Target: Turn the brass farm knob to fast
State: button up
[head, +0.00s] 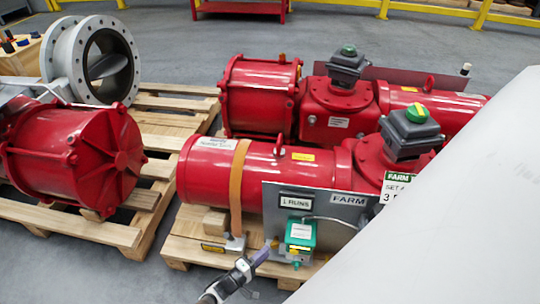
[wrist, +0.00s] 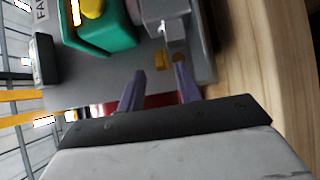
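A grey panel (head: 270,208) with a FARM label (head: 348,200) stands upright in front of the red actuator, bearing a green box (head: 300,232). In the wrist view, the green box (wrist: 105,30) is at upper left. A small brass fitting (wrist: 162,60), apparently the knob, sits just beyond my fingertips, with another brownish piece near the right fingertip. My gripper (wrist: 156,76) is open, its two purple fingers apart with nothing seen between them. In the head view, my gripper (head: 263,254) is at the panel's lower left, close to the small brass piece (head: 272,243). The knob's setting marks are not readable.
A wooden pallet (head: 200,248) lies under the red actuator (head: 290,185). A strap (head: 237,185) and metal bracket (head: 236,243) are left of the panel. A large pale surface blocks the right of the head view. Open floor lies at lower left.

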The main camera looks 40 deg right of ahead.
jog(key=shift+w+d+b, duration=0.15)
jog(key=shift+d+b, duration=0.25)
jog(key=shift+d, duration=1.55)
